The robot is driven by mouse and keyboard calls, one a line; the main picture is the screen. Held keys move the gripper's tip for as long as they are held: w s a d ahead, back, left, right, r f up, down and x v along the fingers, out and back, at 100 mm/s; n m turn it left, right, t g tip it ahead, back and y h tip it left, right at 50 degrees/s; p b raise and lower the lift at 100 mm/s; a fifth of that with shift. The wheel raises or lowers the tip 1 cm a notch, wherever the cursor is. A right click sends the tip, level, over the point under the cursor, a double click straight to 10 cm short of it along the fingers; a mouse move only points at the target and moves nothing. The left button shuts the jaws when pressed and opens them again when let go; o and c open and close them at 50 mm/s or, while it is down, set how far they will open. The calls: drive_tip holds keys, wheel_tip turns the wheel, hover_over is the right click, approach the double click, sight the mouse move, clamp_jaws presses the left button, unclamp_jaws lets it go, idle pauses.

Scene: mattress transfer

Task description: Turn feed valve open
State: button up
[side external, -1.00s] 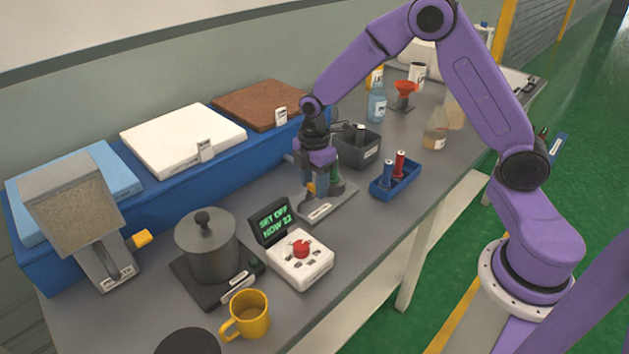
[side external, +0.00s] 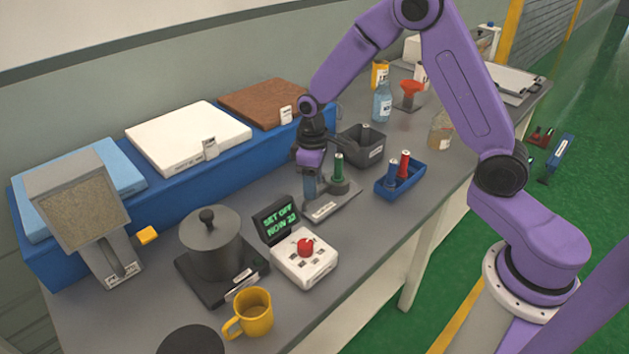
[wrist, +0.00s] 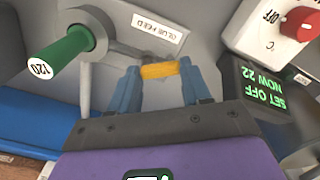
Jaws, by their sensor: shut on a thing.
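The valve's yellow handle (wrist: 159,71) lies between my blue fingertips in the wrist view. My gripper (side external: 310,192) is shut on that handle, low over the plate, left of the green cylinder. In the side view the fingers hide the handle.
A white control box with a red knob (side external: 305,247) and a display (side external: 277,220) stand close in front. A grey pot (side external: 210,245) is to the left. A blue tray (side external: 398,184) holds blue and red cylinders. A dark bin (side external: 364,150) stands behind.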

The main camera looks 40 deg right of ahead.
drive_tip(key=m, duration=0.6)
drive_tip(key=shift+w+a, duration=0.1)
drive_tip(key=shift+w, duration=0.3)
drive_tip(key=shift+m, duration=0.3)
drive_tip(key=o, duration=1.1)
drive_tip(key=shift+c, duration=0.2)
wheel_tip(320, 180, up, 18)
drive_tip(key=shift+f, duration=0.25)
